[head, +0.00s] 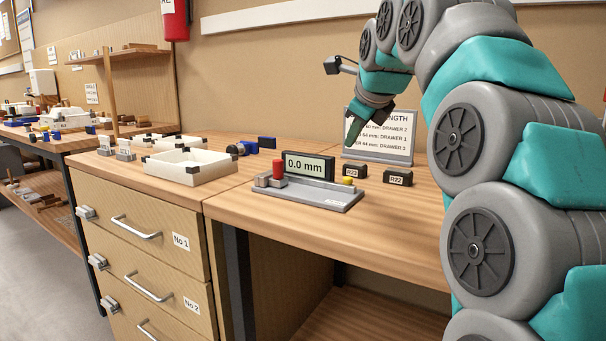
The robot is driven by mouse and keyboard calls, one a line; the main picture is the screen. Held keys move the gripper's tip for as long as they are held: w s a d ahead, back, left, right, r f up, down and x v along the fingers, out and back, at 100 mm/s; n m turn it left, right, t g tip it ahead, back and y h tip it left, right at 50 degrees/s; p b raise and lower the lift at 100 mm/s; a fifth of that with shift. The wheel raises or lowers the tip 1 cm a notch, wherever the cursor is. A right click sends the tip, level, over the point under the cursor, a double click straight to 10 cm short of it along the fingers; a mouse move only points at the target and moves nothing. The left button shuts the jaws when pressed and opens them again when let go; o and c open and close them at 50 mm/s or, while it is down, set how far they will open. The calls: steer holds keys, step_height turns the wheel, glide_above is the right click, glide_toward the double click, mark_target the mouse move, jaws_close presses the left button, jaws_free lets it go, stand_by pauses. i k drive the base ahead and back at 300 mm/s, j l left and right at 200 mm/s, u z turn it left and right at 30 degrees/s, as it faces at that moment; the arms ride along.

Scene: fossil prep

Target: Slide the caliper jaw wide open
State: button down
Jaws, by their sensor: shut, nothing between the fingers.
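The caliper (318,197) lies on the wooden bench, a grey base with an upright display reading 0.0 mm (307,166). A red knob (278,169) stands at its left end, by small grey jaw blocks (265,181) that look close together. A small yellow piece (347,182) sits at its right end. My gripper (350,138) is above and behind the caliper's right side, in front of the sign, pointing down. Its fingers are shut and empty, apart from the caliper.
Two black blocks, one labelled R22 (398,177), sit right of the caliper. A sign (380,136) about length and drawers stands behind. A white tray (190,172) and blue pieces (267,142) lie left. Drawers (140,235) are below. Bench front right is clear.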

mark_target(275, 178)
steer(key=k+j+z, duration=0.1)
steer(key=j+z, duration=0.25)
steer(key=k+j+z, duration=0.1)
steer(key=z, duration=0.25)
steer(key=k+j+z, duration=0.15)
steer(key=z, duration=0.2)
